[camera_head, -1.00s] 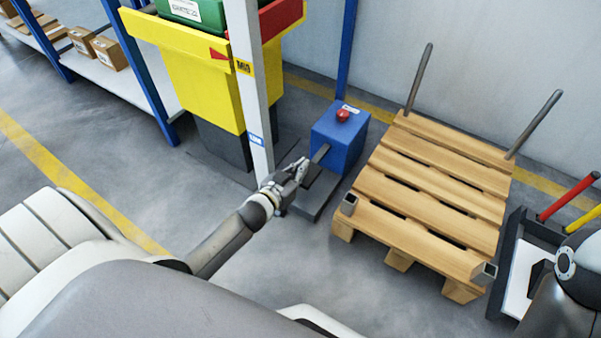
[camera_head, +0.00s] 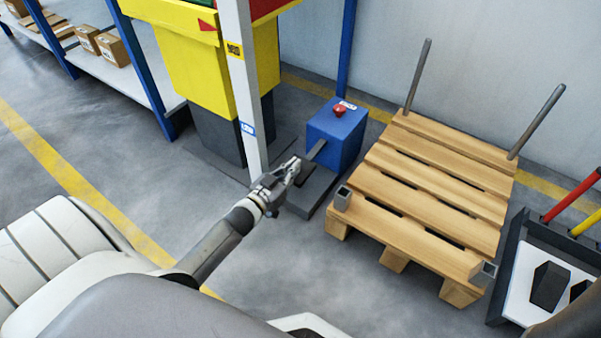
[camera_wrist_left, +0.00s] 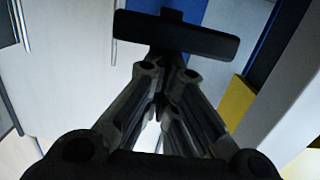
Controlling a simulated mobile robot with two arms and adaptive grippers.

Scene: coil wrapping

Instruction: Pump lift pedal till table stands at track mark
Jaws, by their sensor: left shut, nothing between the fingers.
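The yellow lift table (camera_head: 195,75) stands behind a pale upright post (camera_head: 242,90). The post carries a yellow MID mark (camera_head: 234,49) and a blue lower label (camera_head: 247,128). The table's red pointer (camera_head: 207,25) sits a little above the MID mark. The pedal's lever (camera_head: 316,151) comes out of a blue box (camera_head: 337,135). My left gripper (camera_head: 296,165) is shut and empty beside the pedal. In the left wrist view, the dark pedal bar (camera_wrist_left: 175,37) lies across just beyond the fingertips (camera_wrist_left: 165,72); contact cannot be told. My right gripper is out of view.
A wooden pallet (camera_head: 430,185) with upright posts stands right of the blue box. A dark-framed tray (camera_head: 512,262) with black blocks and coloured handles is at the far right. A shelf with cartons (camera_head: 110,48) stands at the back left. Open floor lies left.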

